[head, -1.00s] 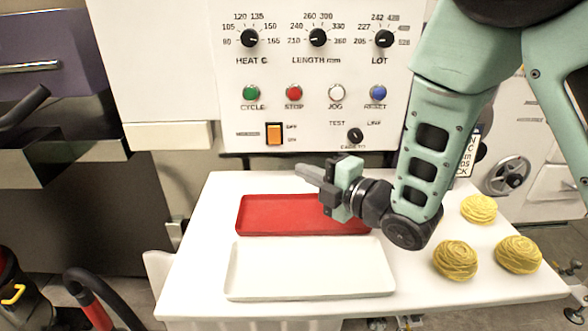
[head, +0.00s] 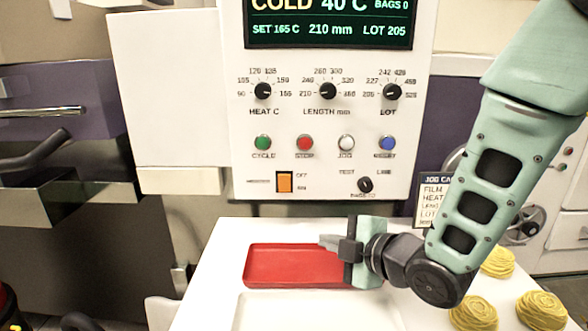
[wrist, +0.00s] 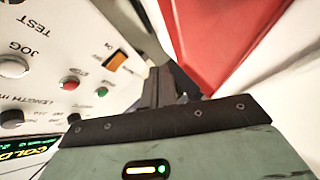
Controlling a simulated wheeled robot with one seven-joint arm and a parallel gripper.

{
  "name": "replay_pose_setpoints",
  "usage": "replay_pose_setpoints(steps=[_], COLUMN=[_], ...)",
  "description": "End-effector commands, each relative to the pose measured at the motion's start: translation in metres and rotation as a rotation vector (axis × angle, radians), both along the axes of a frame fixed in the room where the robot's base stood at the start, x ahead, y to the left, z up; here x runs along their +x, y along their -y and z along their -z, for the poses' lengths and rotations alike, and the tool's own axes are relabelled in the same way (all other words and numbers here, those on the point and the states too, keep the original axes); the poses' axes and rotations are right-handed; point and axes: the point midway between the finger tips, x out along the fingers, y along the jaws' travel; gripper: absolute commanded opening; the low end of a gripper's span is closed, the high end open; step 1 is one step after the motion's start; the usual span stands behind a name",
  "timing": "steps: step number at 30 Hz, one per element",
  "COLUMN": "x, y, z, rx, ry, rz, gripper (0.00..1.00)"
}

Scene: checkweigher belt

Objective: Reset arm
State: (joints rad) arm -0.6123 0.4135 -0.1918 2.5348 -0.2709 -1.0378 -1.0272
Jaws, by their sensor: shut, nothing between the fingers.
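My gripper (head: 328,243) is shut and empty, pointing left above the right end of the red tray (head: 285,265) in the head view. In the wrist view the closed fingers (wrist: 160,88) show dark at the middle, with the red tray (wrist: 215,35) beyond them. My arm reaches in from the upper right, and its wrist hides part of the table's right side.
The control panel (head: 325,215) stands behind the table, with knobs, buttons, an orange switch (head: 284,181) and a display (head: 330,22). A white tray (head: 310,312) lies in front of the red one. Several yellow bundles (head: 474,313) sit at the right.

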Motion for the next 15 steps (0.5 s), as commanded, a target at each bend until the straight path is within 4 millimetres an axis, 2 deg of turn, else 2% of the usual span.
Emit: replay_pose_setpoints(steps=[5, 8, 11, 15], x=[-0.031, -0.057, -0.088, -0.141], y=[0.004, 0.009, 0.015, 0.027], z=[0.005, 0.008, 0.008, 0.002], rx=[0.055, 0.068, 0.071, 0.051], ry=[-0.368, -0.560, -0.739, -0.977], rz=[0.172, 0.279, 0.393, 0.580], gripper=[0.00, 0.00, 0.00, 0.00])
